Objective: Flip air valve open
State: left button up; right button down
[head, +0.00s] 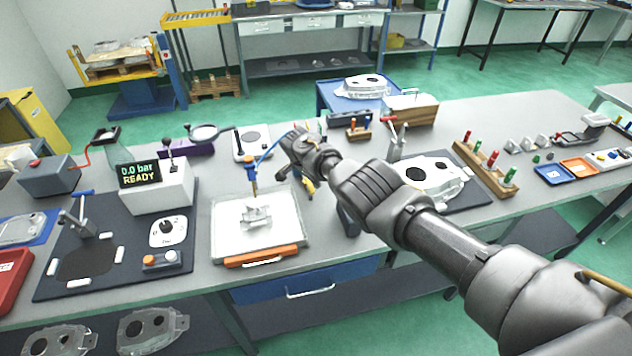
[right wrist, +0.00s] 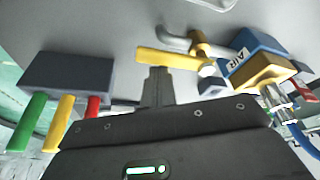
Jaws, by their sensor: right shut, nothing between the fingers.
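In the right wrist view, the air valve shows a yellow lever handle (right wrist: 168,59) lying roughly crosswise in the picture. It meets a brass-coloured valve body (right wrist: 203,46) beside a grey pipe (right wrist: 174,40). A blue box marked AIR (right wrist: 253,52) is just right of it. My right gripper (right wrist: 158,74) is shut and empty, its tip right at the handle's near side; I cannot tell whether they touch. In the head view, my right gripper (head: 300,148) reaches over the bench, and my wrist and arm hide much of the area below. My left gripper is out of view.
A dark block (right wrist: 66,75) with green, yellow and red handles is left in the wrist view. In the head view, a tray (head: 222,240) holding a casting is left of my arm, and a white box reading 0.0 bar READY (head: 160,195) stands farther left.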

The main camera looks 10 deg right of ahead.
jog(key=shift+a, duration=0.15)
jog(key=shift+d+r+p, duration=0.1)
jog(key=shift+d+p, duration=0.3)
jog(key=shift+d, duration=0.1)
jog(key=d+p, duration=0.1)
jog(key=d, duration=0.2)
jog(key=shift+r, duration=0.1)
jog(key=w+p+v, duration=0.1)
jog(key=v, duration=0.8)
jog(key=shift+w+r, duration=0.25)
jog(key=shift+a, duration=0.25)
